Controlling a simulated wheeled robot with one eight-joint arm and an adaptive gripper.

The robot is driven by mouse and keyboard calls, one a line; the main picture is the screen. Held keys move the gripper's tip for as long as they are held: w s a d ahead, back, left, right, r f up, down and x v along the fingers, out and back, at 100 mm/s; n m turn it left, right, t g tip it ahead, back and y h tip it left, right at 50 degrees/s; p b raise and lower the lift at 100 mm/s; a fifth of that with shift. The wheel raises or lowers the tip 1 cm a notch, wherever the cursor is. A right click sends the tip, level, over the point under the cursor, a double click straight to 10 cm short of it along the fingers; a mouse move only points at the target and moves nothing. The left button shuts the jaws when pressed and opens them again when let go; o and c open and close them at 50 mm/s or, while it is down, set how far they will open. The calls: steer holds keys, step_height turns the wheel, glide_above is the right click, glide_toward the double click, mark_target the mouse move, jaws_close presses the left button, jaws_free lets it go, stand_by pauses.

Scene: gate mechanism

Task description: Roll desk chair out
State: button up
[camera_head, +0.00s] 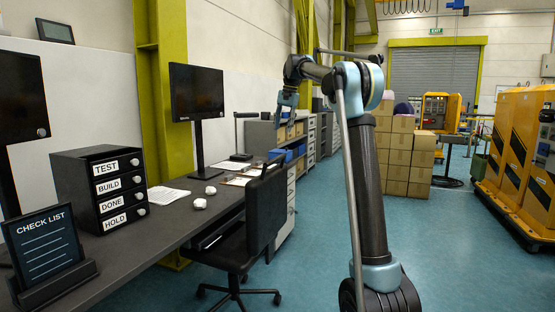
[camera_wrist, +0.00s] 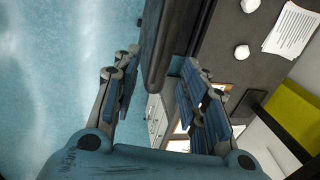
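The black desk chair (camera_head: 265,212) stands on the blue floor at the desk, its backrest upright and its seat partly under the desktop. My gripper (camera_head: 287,101) is above the top of the backrest in the head view, fingers pointing down, with a visible gap to it. In the wrist view my gripper (camera_wrist: 160,60) is open and empty. The dark chair backrest (camera_wrist: 166,35) shows ahead, lined up between the two fingers. I cannot see any contact. Part of the seat is hidden by the desk.
The dark desk (camera_head: 150,232) runs along the left, with a monitor (camera_head: 196,90), labelled drawers (camera_head: 100,188), a checklist stand (camera_head: 45,245) and crumpled paper (camera_head: 200,203). Stacked boxes (camera_head: 398,155) and yellow cabinets (camera_head: 520,145) stand farther back. Open floor lies right of the chair.

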steer(key=a+f, duration=0.1)
steer(key=f, duration=0.8)
steer(key=w+a+f, duration=0.1)
steer(key=f, duration=0.4)
steer(key=shift+a+f, duration=0.25)
steer(key=shift+a, duration=0.1)
jaws_close()
